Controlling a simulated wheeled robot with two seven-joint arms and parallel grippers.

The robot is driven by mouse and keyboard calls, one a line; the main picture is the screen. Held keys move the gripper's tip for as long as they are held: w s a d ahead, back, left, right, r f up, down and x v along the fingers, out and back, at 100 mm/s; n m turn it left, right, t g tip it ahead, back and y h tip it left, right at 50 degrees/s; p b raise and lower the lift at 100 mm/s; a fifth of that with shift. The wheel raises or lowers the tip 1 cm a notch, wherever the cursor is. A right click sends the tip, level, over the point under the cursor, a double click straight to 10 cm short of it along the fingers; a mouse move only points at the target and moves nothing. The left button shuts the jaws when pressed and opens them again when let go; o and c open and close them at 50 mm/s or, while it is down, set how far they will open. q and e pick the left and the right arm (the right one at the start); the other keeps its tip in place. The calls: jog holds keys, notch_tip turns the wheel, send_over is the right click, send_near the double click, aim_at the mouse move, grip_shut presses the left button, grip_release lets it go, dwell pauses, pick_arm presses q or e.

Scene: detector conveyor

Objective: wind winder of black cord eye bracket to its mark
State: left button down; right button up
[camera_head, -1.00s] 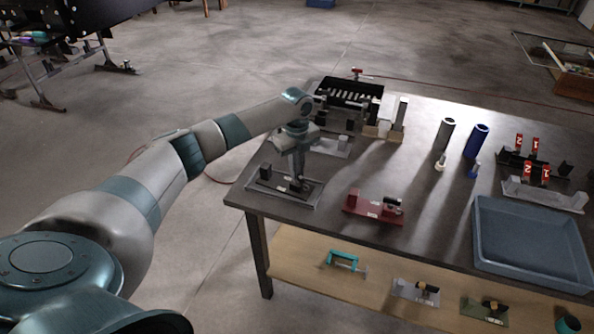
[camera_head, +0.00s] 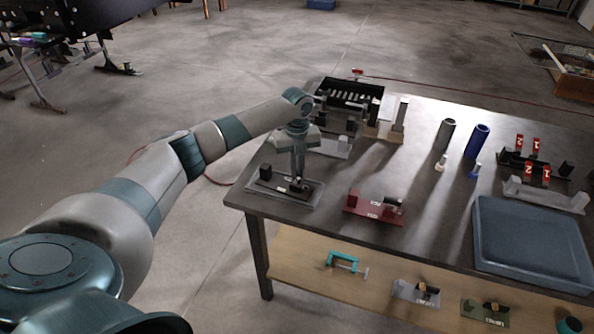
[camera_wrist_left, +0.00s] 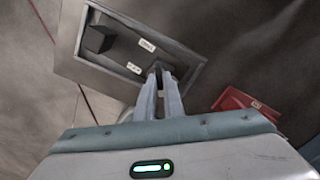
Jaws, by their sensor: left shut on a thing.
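The black cord eye bracket (camera_head: 268,186) lies on a grey base plate (camera_head: 310,201) at the table's near left corner. In the wrist view its dark plate (camera_wrist_left: 118,57) carries a black block (camera_wrist_left: 99,39) at one end and two small white labels (camera_wrist_left: 147,45). My left gripper (camera_head: 298,185) points down at the bracket's right end, and its fingers (camera_wrist_left: 159,74) are shut on the winder there. The fingers mostly hide the winder, and I cannot read its position against a mark. My right gripper is in neither view.
A red bracket (camera_head: 370,209) stands to the right, with free table around it. A black slotted box (camera_head: 350,93) and a grey bracket (camera_head: 336,148) are behind. Two cylinders, dark (camera_head: 445,134) and blue (camera_head: 476,141), and a blue tray (camera_head: 530,245) are farther right.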

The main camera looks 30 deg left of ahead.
pick_arm(q)
jog(key=shift+m, duration=1.5)
dwell(4.6)
jog(key=c, duration=1.9)
grip_release()
jog(key=shift+o, duration=0.2)
jog(key=shift+r+b, duration=0.1)
jog(key=shift+b, duration=0.2)
notch_tip(320, 180, up, 17)
jog(key=b, duration=0.4)
jog(key=shift+r+b, duration=0.15)
jog(key=shift+b, duration=0.25)
